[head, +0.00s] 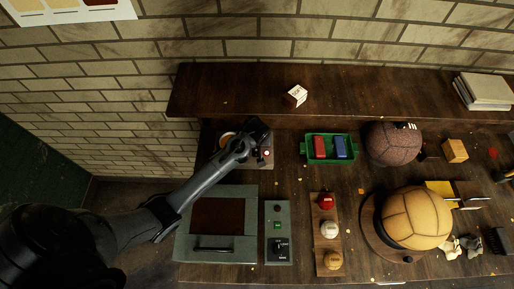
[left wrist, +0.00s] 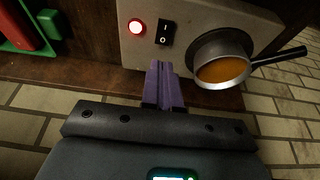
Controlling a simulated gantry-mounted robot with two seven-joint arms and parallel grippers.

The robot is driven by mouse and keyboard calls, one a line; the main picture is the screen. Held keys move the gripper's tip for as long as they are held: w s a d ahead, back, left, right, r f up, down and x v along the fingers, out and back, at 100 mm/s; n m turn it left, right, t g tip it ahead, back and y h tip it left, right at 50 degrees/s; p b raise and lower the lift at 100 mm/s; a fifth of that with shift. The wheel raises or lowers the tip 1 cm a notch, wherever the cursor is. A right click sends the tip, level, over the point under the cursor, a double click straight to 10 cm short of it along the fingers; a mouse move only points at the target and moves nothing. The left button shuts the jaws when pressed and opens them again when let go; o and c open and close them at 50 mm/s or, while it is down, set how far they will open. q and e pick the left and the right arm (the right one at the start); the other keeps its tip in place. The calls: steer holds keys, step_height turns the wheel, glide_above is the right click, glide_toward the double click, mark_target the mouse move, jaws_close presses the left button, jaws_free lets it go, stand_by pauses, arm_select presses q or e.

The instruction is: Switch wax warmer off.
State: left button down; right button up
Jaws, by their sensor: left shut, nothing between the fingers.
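The wax warmer (left wrist: 195,15) is a pale box in the left wrist view, with a glowing red lamp (left wrist: 136,27) and a black rocker switch (left wrist: 166,32) marked I and O. Its small pot (left wrist: 222,70) holds orange wax and has a dark handle. My left gripper (left wrist: 162,68) has purple fingers shut together and empty. The fingertips are just below the switch in the picture; I cannot tell whether they touch the box. In the head view my left arm covers much of the warmer (head: 266,160), and the red lamp shows beside the gripper. My right gripper is not in view.
A green tray (head: 330,161) with red and blue blocks stands right of the warmer. A green press (head: 247,247) and a control box (head: 277,206) are nearer. Balls, including a large tan one (head: 415,218), fill the right side. A raised shelf (head: 380,90) runs behind.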

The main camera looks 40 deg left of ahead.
arm_select(q)
glide_above(257, 153)
step_height(257, 153, down, 5)
steer(key=shift+f, duration=0.15)
steer(key=shift+x, duration=0.95)
steer(key=shift+s+d, duration=0.1)
steer(key=shift+f, duration=0.25)
steer(key=shift+s+d+p, duration=0.15)
steer(key=shift+s+p, duration=0.15)
steer(key=shift+p, duration=0.3)
steer(key=shift+s+d, duration=0.35)
steer(key=shift+p, duration=0.3)
